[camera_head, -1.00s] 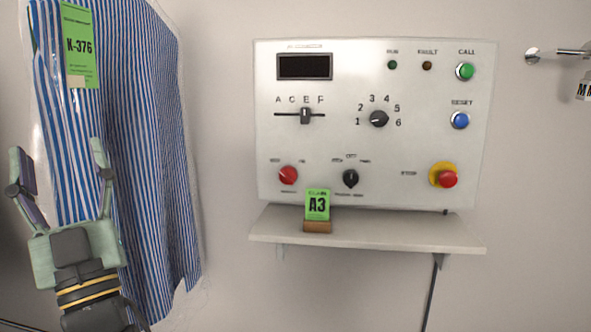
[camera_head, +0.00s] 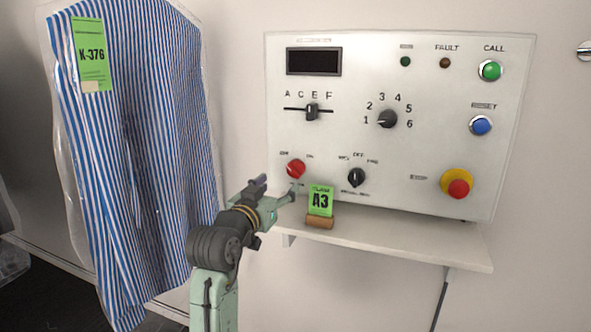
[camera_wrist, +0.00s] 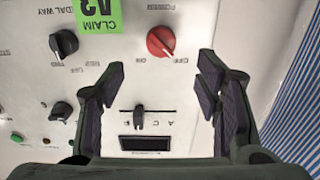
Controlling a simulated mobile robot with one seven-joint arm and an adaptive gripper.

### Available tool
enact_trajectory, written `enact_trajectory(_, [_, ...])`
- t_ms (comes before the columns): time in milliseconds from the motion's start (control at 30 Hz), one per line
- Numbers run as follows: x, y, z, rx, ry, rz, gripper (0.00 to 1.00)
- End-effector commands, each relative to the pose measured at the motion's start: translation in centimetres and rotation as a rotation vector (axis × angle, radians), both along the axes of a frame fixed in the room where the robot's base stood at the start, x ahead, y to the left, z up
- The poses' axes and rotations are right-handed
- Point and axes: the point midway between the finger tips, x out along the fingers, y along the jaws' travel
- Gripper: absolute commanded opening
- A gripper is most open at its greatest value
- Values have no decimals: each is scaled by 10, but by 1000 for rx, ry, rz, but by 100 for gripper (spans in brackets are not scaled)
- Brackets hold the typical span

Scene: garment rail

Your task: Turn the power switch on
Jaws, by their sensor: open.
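The power switch (camera_head: 296,169) is a red rotary knob at the lower left of the white control panel, with an off mark and an on mark beside it. In the wrist view the red knob (camera_wrist: 160,41) shows upside down, and its pointer appears turned toward OFF. My gripper (camera_head: 277,190) is in front of the panel, just left of and below the knob in the head view. In the wrist view its two fingers (camera_wrist: 162,78) are spread wide, with nothing between them. The knob lies beyond the fingertips, and I see no contact.
A green A3 claim card (camera_head: 320,200) in a wooden holder stands on the shelf (camera_head: 430,246) close to my gripper. A black selector knob (camera_head: 357,178) is right of the switch. A bagged striped garment (camera_head: 140,150) hangs at left. A red stop button (camera_head: 458,188) is at far right.

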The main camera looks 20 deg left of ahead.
Motion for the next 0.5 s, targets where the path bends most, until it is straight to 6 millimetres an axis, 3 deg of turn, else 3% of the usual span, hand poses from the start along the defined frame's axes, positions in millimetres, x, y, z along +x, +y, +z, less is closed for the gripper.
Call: enact_trajectory(500, [87,-3,3,0,-1,2,58])
